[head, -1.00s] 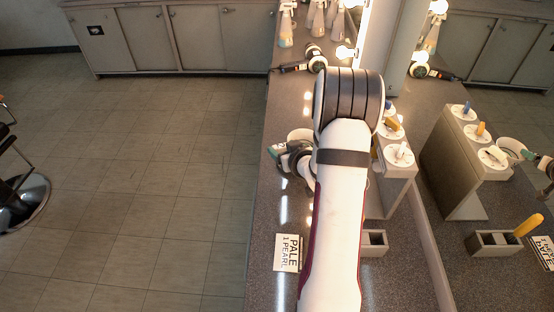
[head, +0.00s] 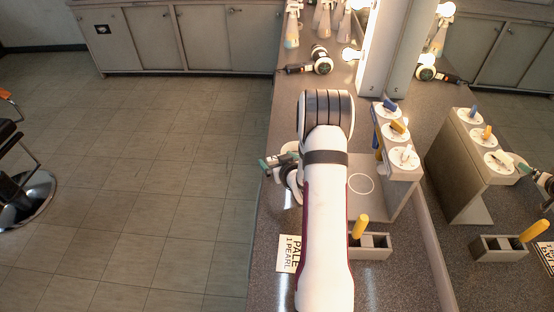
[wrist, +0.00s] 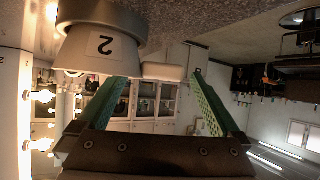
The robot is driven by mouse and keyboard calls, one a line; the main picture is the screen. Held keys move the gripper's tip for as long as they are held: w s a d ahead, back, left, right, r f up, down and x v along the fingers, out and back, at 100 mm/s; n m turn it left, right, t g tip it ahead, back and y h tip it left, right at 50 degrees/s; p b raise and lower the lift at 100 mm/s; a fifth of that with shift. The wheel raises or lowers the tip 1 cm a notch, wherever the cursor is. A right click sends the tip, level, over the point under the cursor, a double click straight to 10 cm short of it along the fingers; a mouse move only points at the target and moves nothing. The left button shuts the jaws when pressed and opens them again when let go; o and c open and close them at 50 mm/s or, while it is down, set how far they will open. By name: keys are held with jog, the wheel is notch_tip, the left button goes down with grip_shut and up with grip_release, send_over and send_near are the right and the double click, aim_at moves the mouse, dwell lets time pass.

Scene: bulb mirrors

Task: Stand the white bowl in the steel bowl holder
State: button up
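The white bowl (wrist: 95,57), tagged with a 2, shows at the upper left of the upside-down wrist view. It is upright, with a tab (wrist: 165,72) at its rim. Its lower end appears to sit in the grey steel bowl holder (wrist: 115,16) on the counter; how deep is not clear. My gripper (wrist: 158,82) has its green fingers spread wide, with the tab lying between and just beyond the tips. In the head view my gripper (head: 278,161) is at the counter's left edge, and a pale part of the bowl (head: 290,147) shows beyond it; my arm hides the rest.
A box (head: 374,253) holds a yellow-handled tool. A card (head: 291,254) lies nearer. The mirror (head: 425,190) bounds the right; a hair dryer (head: 322,62) lies farther back.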

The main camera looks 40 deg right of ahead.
jog(key=v, duration=1.2)
jog(key=s+a+r+m+g+y, duration=0.1)
jog(key=a+r+g, duration=0.2)
jog(key=a, duration=0.3)
jog(key=s+a+r+g+y, duration=0.1)
jog(key=a+r+g, duration=0.2)
jog(key=a, duration=0.2)
jog(key=s+a+r+g+y, duration=0.2)
jog(key=s+a+r, duration=0.1)
jog(key=s+a, duration=0.6)
jog(key=s+a+r+g+y, duration=0.2)
jog(key=s+a+r+g, duration=0.1)
jog(key=s+a, duration=0.6)
jog(key=shift+a+r+m+g, duration=0.3)
jog(key=shift+a+r, duration=0.05)
jog(key=shift+a, duration=0.4)
